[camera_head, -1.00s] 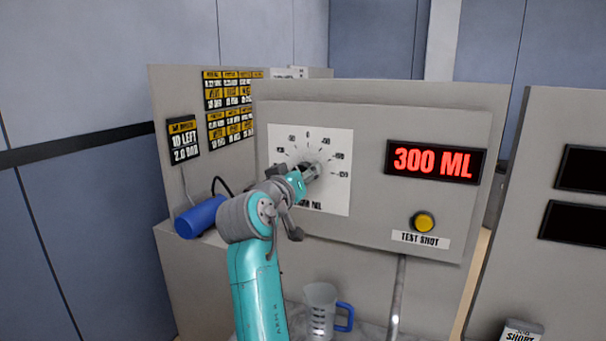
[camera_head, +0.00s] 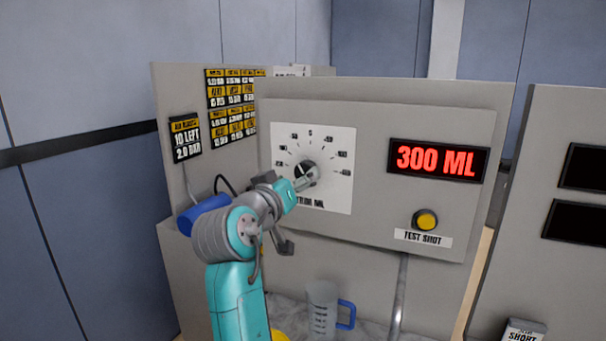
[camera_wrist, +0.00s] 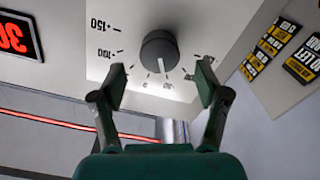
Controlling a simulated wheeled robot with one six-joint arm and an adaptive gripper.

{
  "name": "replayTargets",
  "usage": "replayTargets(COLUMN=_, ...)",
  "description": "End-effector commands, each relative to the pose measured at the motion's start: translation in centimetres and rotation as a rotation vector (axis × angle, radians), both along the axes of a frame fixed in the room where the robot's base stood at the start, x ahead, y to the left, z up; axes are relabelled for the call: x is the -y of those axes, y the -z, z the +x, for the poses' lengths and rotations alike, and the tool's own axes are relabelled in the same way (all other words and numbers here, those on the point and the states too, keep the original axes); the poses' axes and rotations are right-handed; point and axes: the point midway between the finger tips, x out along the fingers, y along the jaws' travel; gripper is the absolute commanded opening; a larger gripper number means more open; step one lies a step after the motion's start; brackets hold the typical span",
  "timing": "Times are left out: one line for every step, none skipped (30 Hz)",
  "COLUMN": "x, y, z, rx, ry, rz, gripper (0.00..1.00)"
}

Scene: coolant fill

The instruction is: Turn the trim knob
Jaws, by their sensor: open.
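The trim knob (camera_head: 305,170) is a dark round knob with a light pointer line, on a white dial plate (camera_head: 338,190) with a printed scale. In the wrist view the knob (camera_wrist: 159,54) is beyond the fingertips, near the top middle, with its pointer line towards the bottom of the picture. My gripper (camera_wrist: 160,84) is open and empty, its two fingers spread and apart from the knob. In the head view my gripper (camera_head: 300,185) is just in front of the dial's lower part and covers some of it.
A red display (camera_head: 437,160) reads 300 ML. A yellow test shot button (camera_head: 426,220) is below it. A measuring jug (camera_head: 322,308) with a blue handle stands under the panel. A blue cylinder (camera_head: 203,214) is behind my arm. Yellow label cards (camera_head: 231,104) are at left.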

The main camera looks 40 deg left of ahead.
Motion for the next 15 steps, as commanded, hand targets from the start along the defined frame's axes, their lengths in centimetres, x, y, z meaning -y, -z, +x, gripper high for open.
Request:
replayTargets(x=0.2, y=0.1, z=-1.1, rx=0.000, ry=-0.002, rz=0.000, gripper=0.74)
replayTargets(x=0.3, y=0.1, z=-1.7, rx=0.000, ry=-0.002, rz=0.000, gripper=0.74)
replayTargets(x=0.5, y=0.0, z=-2.4, rx=0.001, ry=-0.003, rz=0.000, gripper=0.74)
replayTargets(x=0.6, y=0.1, z=-2.9, rx=0.000, ry=-0.003, rz=0.000, gripper=0.74)
replayTargets(x=0.7, y=0.1, z=-3.4, rx=-0.001, ry=-0.003, rz=0.001, gripper=0.74)
replayTargets(x=0.9, y=0.1, z=-4.0, rx=0.000, ry=-0.003, rz=0.001, gripper=0.74)
replayTargets(x=1.0, y=0.0, z=-4.4, rx=0.000, ry=-0.002, rz=0.000, gripper=0.74)
replayTargets(x=1.1, y=0.0, z=-4.7, rx=0.001, ry=-0.001, rz=0.000, gripper=0.74)
replayTargets(x=1.2, y=0.0, z=-5.1, rx=0.000, ry=-0.001, rz=-0.001, gripper=0.74)
replayTargets(x=1.2, y=0.1, z=-5.4, rx=0.000, ry=-0.001, rz=-0.001, gripper=0.74)
replayTargets(x=1.3, y=0.1, z=-5.7, rx=0.000, ry=-0.001, rz=-0.001, gripper=0.74)
replayTargets(x=1.4, y=0.1, z=-5.9, rx=0.000, ry=-0.001, rz=-0.001, gripper=0.74)
replayTargets(x=1.4, y=0.1, z=-6.0, rx=0.000, ry=-0.001, rz=-0.001, gripper=0.74)
replayTargets(x=1.4, y=0.1, z=-6.1, rx=0.000, ry=-0.001, rz=-0.001, gripper=0.74)
replayTargets(x=1.5, y=0.1, z=-6.2, rx=0.000, ry=-0.001, rz=-0.001, gripper=0.74)
